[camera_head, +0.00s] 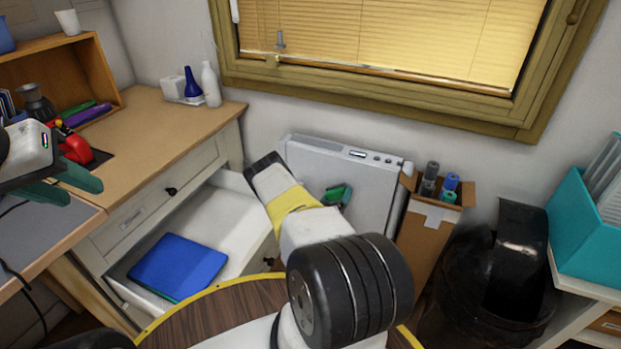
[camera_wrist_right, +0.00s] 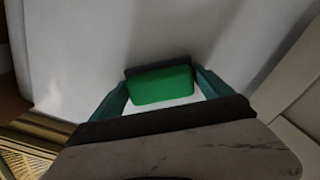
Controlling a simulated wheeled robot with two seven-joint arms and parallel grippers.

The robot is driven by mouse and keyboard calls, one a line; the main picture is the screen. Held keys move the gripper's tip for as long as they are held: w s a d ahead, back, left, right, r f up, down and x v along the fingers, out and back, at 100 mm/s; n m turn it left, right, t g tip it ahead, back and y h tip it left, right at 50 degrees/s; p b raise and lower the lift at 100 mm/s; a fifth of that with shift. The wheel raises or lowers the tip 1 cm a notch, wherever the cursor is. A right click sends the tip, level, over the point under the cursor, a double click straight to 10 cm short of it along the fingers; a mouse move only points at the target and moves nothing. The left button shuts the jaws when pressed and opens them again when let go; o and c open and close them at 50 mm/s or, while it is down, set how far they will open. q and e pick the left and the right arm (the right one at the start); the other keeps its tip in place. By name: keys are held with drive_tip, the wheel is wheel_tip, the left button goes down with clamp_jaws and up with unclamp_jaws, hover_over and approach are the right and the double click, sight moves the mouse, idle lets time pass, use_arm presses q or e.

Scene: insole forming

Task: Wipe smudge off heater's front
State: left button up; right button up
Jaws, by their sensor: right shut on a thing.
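The heater (camera_head: 310,160) is a white upright panel below the window, with small controls on its top edge. Its white front fills much of the right wrist view (camera_wrist_right: 75,50). My right gripper (camera_wrist_right: 160,90) is shut on a green block with a dark backing (camera_wrist_right: 160,84), held at the heater's front; contact cannot be told. In the head view my right arm hides part of the heater, and a bit of green (camera_head: 338,195) shows beside it. No smudge is visible in either view. My left gripper (camera_head: 82,190) is empty, its fingers apart, over the desk's left side.
An open drawer (camera_head: 225,205) with a blue folder (camera_head: 180,266) juts out left of the heater. A cardboard box (camera_head: 425,235) with rolls stands close at its right, then a black bin (camera_head: 490,285). A round wooden table (camera_head: 215,315) is in front.

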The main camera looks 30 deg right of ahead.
sight(354, 195)
drive_tip(key=shift+s+d, duration=1.05)
drive_tip(key=shift+s, duration=0.25)
drive_tip(key=shift+s+d, duration=1)
drive_tip(key=shift+s, duration=0.25)
drive_tip(key=shift+s+a, duration=0.3)
drive_tip(key=shift+a, duration=0.25)
drive_tip(key=shift+v, duration=2.45)
drive_tip(key=shift+v, duration=1.45)
